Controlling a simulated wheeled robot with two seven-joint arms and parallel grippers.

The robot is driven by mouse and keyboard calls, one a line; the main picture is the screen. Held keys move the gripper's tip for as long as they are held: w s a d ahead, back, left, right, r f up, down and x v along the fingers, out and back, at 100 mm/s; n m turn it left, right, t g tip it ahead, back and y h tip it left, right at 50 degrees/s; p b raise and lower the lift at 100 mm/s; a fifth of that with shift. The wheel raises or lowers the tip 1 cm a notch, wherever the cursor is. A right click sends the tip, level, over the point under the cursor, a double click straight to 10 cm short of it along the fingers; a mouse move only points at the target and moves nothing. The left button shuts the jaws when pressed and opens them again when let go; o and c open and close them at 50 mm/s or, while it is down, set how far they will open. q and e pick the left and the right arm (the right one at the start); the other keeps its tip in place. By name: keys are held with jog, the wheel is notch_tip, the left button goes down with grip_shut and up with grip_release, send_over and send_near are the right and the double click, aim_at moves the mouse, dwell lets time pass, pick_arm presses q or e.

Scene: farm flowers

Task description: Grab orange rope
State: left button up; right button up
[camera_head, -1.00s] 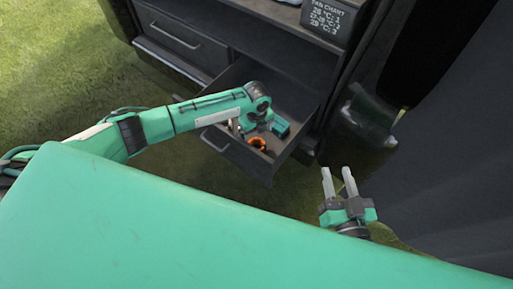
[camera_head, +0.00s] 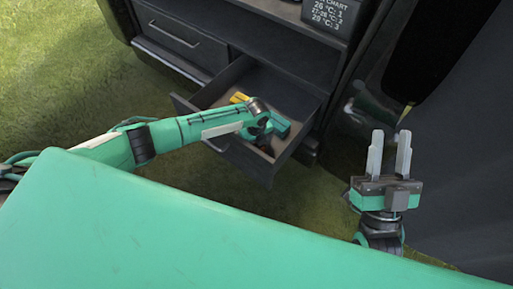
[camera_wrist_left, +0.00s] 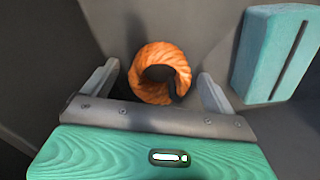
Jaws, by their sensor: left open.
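The orange rope (camera_wrist_left: 158,72) is a coiled ring on the drawer floor, seen in the left wrist view. My right gripper (camera_head: 390,148) is open and empty, to the right of the drawer.
A yellow object (camera_head: 239,97) is at the drawer's back left. The dark cabinet (camera_head: 180,43) stands behind. Grass (camera_head: 55,70) lies left.

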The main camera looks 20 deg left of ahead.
pick_arm(q)
jog(key=shift+f, duration=0.5)
jog(key=shift+r, duration=0.1)
jog(key=c, duration=1.2)
